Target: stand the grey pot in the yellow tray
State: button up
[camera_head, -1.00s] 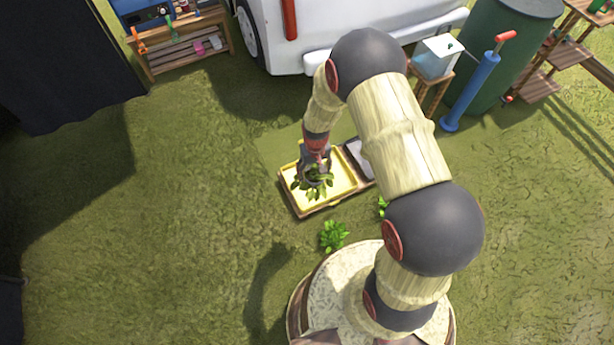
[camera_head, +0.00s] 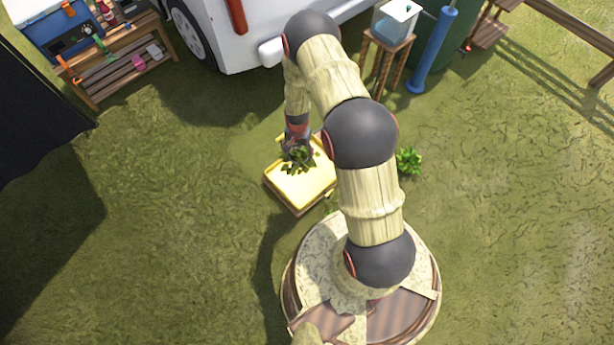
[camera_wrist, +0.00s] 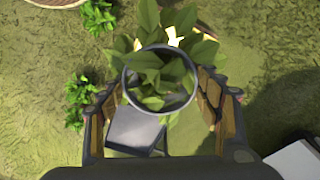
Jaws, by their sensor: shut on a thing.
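My gripper (camera_head: 297,144) is shut on the grey pot, above the far part of the yellow tray (camera_head: 298,192) in the head view. Leaves of the plant in the pot (camera_head: 298,160) show below the gripper there, and the pot itself is mostly hidden. In the wrist view the grey pot (camera_wrist: 127,88) shows as a dark round rim with green leaves inside, between the two fingers of my gripper (camera_wrist: 162,82). Small yellow patches of the tray (camera_wrist: 173,36) show past the leaves. I cannot tell whether the pot's base touches the tray.
A grey square panel (camera_wrist: 135,128) lies below the pot in the wrist view. A green plant (camera_head: 408,161) grows right of my arm. A white vehicle (camera_head: 240,50), a stool with a clear box (camera_head: 388,42) and a blue pump (camera_head: 432,55) stand behind.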

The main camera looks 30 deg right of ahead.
jog(key=s+d+f+m+b, duration=0.15)
jog(key=d+f+m, duration=0.25)
jog(key=f, duration=0.4)
jog(key=s+d+f+m+b, duration=0.1)
jog(key=s+d+f+m, duration=0.3)
jog(key=f, duration=0.4)
jog(key=s+d+f+m+b, duration=0.1)
jog(key=d+f+m, duration=0.35)
jog(key=f, duration=0.45)
jog(key=b, duration=0.8)
send_over(300, 191)
jog(key=shift+m, duration=0.35)
jog(key=f, duration=1.2)
jog(key=shift+w+d+f, duration=0.25)
jog(key=shift+w+d, duration=0.1)
jog(key=shift+w, duration=0.05)
jog(key=o, duration=1.4)
jog(key=shift+s+f, duration=0.1)
